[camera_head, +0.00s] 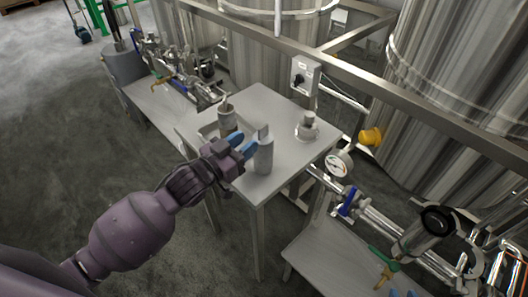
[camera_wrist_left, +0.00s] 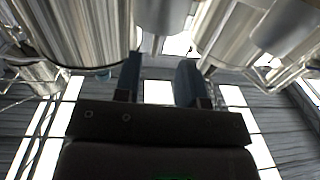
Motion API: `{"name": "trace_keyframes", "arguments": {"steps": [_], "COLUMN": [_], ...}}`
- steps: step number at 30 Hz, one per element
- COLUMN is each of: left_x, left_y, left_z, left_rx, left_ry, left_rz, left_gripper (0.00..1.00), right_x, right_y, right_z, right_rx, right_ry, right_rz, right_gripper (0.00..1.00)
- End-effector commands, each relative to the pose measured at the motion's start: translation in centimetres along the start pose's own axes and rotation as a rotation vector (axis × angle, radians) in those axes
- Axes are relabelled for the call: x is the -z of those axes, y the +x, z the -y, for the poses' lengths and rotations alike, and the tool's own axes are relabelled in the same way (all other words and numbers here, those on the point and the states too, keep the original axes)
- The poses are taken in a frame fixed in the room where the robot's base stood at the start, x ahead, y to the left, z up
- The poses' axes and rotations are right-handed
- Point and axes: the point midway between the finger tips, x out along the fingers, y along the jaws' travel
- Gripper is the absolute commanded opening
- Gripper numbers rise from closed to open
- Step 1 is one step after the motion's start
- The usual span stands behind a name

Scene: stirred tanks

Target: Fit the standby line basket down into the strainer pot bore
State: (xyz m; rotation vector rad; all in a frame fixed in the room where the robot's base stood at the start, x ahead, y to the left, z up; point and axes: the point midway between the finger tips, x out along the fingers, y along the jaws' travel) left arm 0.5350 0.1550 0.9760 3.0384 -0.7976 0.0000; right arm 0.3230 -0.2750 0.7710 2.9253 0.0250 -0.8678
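A grey cylinder with a narrow upright top (camera_head: 227,119), which looks like a basket, stands in a shallow tray on the metal table. A paler grey cylinder with a narrow top (camera_head: 264,158) stands near the table's front corner. My left gripper (camera_head: 243,144) is just left of this paler cylinder, its blue fingers apart. The left wrist view also shows the fingers (camera_wrist_left: 158,80) apart with nothing clearly between them. A strainer pot with a dark round opening (camera_head: 437,220) is on the pipework at right. Two blue tips of my right gripper (camera_head: 403,293) show apart at the bottom edge.
The metal table (camera_head: 282,105) also holds a round lidded metal piece (camera_head: 307,126). A gauge (camera_head: 339,163), a yellow knob (camera_head: 370,137) and a rail lie beyond. A lower bench (camera_head: 325,262) stands below the right pipework. Another pipe line (camera_head: 180,75) is at left.

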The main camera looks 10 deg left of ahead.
Motion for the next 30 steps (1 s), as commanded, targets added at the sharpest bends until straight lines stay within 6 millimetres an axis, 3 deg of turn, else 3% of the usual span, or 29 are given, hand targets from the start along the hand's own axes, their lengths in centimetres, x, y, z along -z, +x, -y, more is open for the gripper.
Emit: {"name": "trace_keyframes", "arguments": {"steps": [8,18,27,30], "left_x": [0.1,0.3,0.2,0.2], "left_y": [1.9,6.1,6.5,6.5], "left_z": [-0.2,-0.5,-0.5,-0.5], "left_rx": [-0.001,0.0,0.0,0.0], "left_ry": [-0.001,0.001,0.0,0.0], "left_rz": [-0.001,0.001,0.002,0.002], "left_gripper": [0.37,0.37,0.37,0.25], "right_x": [-0.9,-1.0,-0.1,0.1], "right_y": [-0.3,-0.5,-0.1,0.0], "right_z": [-0.1,-0.1,-0.1,-0.1], "right_rx": [-0.003,-0.004,-0.002,-0.002], "right_ry": [0.002,0.002,0.0,0.0], "right_rz": [0.018,0.018,0.001,-0.003], "right_gripper": [0.33,0.33,0.33,0.33]}}
